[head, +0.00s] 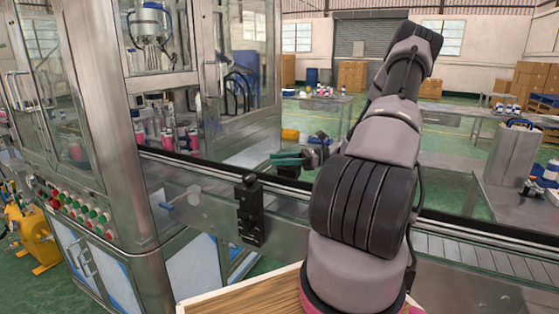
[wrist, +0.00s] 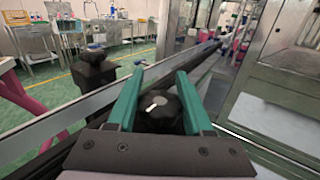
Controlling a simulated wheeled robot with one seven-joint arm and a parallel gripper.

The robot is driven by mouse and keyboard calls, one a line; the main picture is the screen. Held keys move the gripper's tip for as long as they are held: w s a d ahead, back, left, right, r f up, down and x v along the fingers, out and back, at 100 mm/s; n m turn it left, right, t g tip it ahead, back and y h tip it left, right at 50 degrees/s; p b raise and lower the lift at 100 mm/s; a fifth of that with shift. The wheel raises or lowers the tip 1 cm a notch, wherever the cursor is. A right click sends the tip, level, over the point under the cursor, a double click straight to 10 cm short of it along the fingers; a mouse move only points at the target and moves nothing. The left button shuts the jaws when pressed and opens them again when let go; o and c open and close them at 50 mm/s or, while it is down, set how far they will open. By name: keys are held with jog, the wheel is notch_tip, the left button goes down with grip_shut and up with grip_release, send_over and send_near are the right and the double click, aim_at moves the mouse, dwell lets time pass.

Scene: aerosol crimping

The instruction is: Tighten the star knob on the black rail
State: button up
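A black star knob (wrist: 160,112) with a white mark shows between my gripper's green fingers in the wrist view. My gripper (wrist: 160,72) has its two fingers apart, one on each side of the knob, with tips reaching past it. I see no clear contact with the knob. In the head view my gripper (head: 291,158) is above the conveyor's far side, over a small black block (head: 289,172). The knob itself cannot be made out there. The black rail (head: 470,226) runs along the far side of the conveyor and is partly hidden by my arm.
A second black knob on a black block (wrist: 95,62) stands left of my gripper in the wrist view. The black bracket (head: 250,210) is on the conveyor's near side in the head view. A glass-walled machine (head: 110,130) stands at the left. Pink-and-white cans (head: 168,137) stand inside it.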

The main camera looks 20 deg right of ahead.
grip_shut()
jog(key=shift+m+t, duration=0.3)
jog(key=shift+t, duration=0.1)
jog(key=m+t+h, duration=0.2)
jog(key=t, duration=0.1)
jog(key=shift+w+d, duration=0.15)
jog(key=shift+w, duration=0.15)
jog(key=shift+w+d+m+t+h, duration=0.15)
jog(key=shift+m+t+h, duration=0.7)
jog(key=shift+t, duration=0.1)
jog(key=shift+w+d+m+t+h, duration=0.15)
jog(key=shift+m+t+h, duration=0.65)
jog(key=shift+t+h, duration=0.1)
jog(key=shift+w+d+m+t+h, duration=0.15)
jog(key=shift+m+t+h, duration=0.7)
jog(key=shift+t, duration=0.1)
jog(key=o, duration=1.2)
grip_release()
jog(key=shift+o, duration=0.2)
